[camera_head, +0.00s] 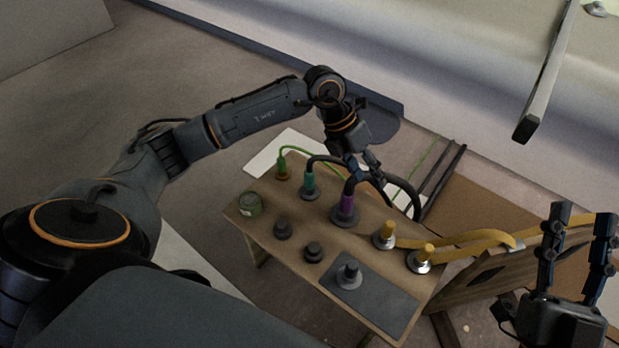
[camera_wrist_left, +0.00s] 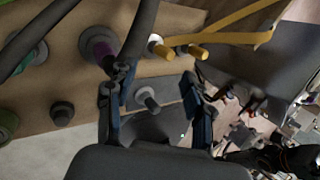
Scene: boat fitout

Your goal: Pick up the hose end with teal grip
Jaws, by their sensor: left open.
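The hose end with teal grip (camera_head: 308,181) stands upright on a grey round base near the far edge of the wooden bench, with a black hose curving from its top. In the left wrist view its teal part (camera_wrist_left: 37,53) shows at the upper left, partly covered by hose. My left gripper (camera_head: 362,168) is above the bench, to the right of the teal grip and close to the purple grip (camera_head: 347,204). In the wrist view my left gripper (camera_wrist_left: 157,84) is open and nothing is between its fingers. My right gripper (camera_head: 578,222) is open and empty at the lower right.
A green-hose end (camera_head: 282,169) stands left of the teal one. Two yellow hose ends (camera_head: 385,234) stand at the bench's right. A green jar (camera_head: 250,204), dark empty posts (camera_head: 283,229) and a grey mat (camera_head: 374,305) occupy the wooden bench (camera_head: 322,272). Black hoses arch near my left gripper.

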